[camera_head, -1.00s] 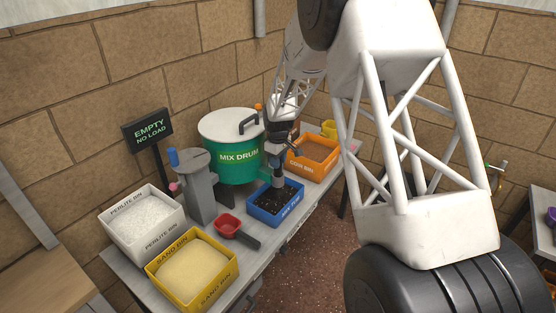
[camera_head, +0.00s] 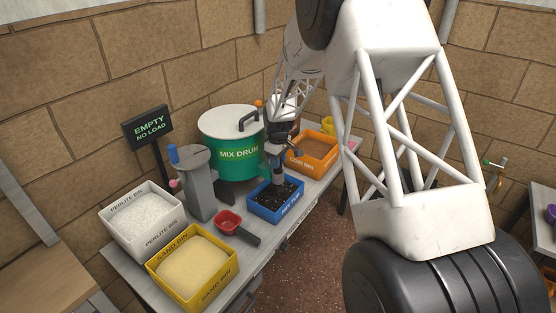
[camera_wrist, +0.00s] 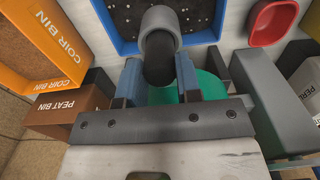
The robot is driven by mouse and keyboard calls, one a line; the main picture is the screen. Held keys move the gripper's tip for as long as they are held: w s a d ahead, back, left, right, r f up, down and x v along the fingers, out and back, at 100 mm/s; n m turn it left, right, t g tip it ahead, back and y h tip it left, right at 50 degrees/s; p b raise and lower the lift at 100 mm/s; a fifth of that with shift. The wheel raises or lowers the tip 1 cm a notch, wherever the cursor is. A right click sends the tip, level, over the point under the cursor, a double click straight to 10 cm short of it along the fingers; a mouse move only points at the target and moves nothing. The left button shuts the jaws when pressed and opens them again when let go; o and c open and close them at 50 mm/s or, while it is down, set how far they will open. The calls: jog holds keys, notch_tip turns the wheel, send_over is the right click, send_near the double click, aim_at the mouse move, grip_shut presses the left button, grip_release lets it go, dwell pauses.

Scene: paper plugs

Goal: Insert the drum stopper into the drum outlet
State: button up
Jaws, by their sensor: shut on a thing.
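The green mix drum (camera_head: 231,166) with its white lid stands at the back of the bench. My gripper (camera_head: 279,160) is at the drum's front right, above the blue tray (camera_head: 263,207). In the wrist view, my gripper (camera_wrist: 159,82) has its blue fingers on either side of a dark cylinder, which I take for the drum stopper (camera_wrist: 158,68). It is lined up with a grey round collar, apparently the drum outlet (camera_wrist: 160,21), and overlaps it. I cannot tell how deep it sits. A strip of the green drum (camera_wrist: 208,86) shows behind the fingers.
An orange coir bin (camera_head: 312,158) stands right of the gripper. A red scoop (camera_head: 228,222), a grey post (camera_head: 201,190), a yellow sand bin (camera_head: 192,272) and a white perlite bin (camera_head: 140,222) stand left. A sign (camera_head: 148,129) reads "EMPTY NO LOAD".

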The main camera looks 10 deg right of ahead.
jog(key=shift+f, duration=0.25)
jog(key=o, duration=1.1)
jog(key=shift+o, duration=0.2)
jog(key=shift+r, duration=0.2)
jog(key=shift+r, duration=2.6)
jog(key=shift+r, duration=0.1)
notch_tip(320, 180, up, 8)
